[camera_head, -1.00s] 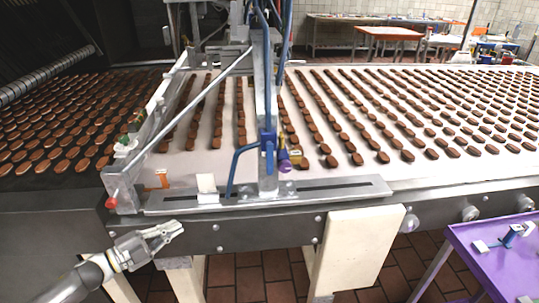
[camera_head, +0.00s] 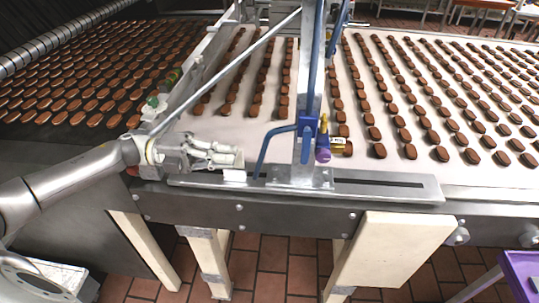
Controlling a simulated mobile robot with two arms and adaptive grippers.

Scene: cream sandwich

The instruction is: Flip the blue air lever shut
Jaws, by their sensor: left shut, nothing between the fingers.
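A blue fitting (camera_head: 308,127) is mounted on the upright metal post above the conveyor's front rail. A bent blue piece (camera_head: 264,148) runs left from it and down toward the rail. I cannot tell for sure whether this piece is the air lever or a hose. A purple knob (camera_head: 323,155) and brass parts sit on the right of the fitting. My left gripper (camera_head: 238,158) is shut and empty at the rail's left end, just left of the bent blue piece and apart from the fitting. A small white block (camera_head: 234,175) shows under its fingertips. My right gripper is out of view.
The white conveyor (camera_head: 218,125) carries rows of chocolate-topped pieces behind the post. A slanted metal rod (camera_head: 230,70) crosses above my left gripper. The slotted metal rail (camera_head: 400,187) runs along the front edge. A purple table (camera_head: 520,275) stands at the lower right.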

